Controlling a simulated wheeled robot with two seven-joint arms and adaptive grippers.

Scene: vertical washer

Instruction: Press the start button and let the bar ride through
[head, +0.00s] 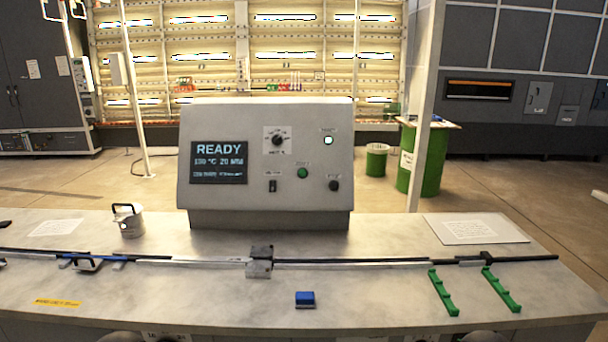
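A grey control console (200,120) stands at the back of the table. Its screen (219,163) reads READY, with a temperature line and smaller text below. A green round button (302,173) sits on its sloped face; its label is too small to read. A long thin bar (400,261), dark with a blue stretch at the left, lies across the table along a rail. It runs to a small grey clamp-like block (259,262) in the middle, and a dark length continues to the right. I cannot tell whether it is one piece.
The console also has a black knob (277,140), a rocker switch (272,186), a black button (333,185) and a lit white lamp (328,140). A metal can (130,221), blue block (305,299), green racks (443,292) and paper (475,228) are on the table. The front middle is mostly clear.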

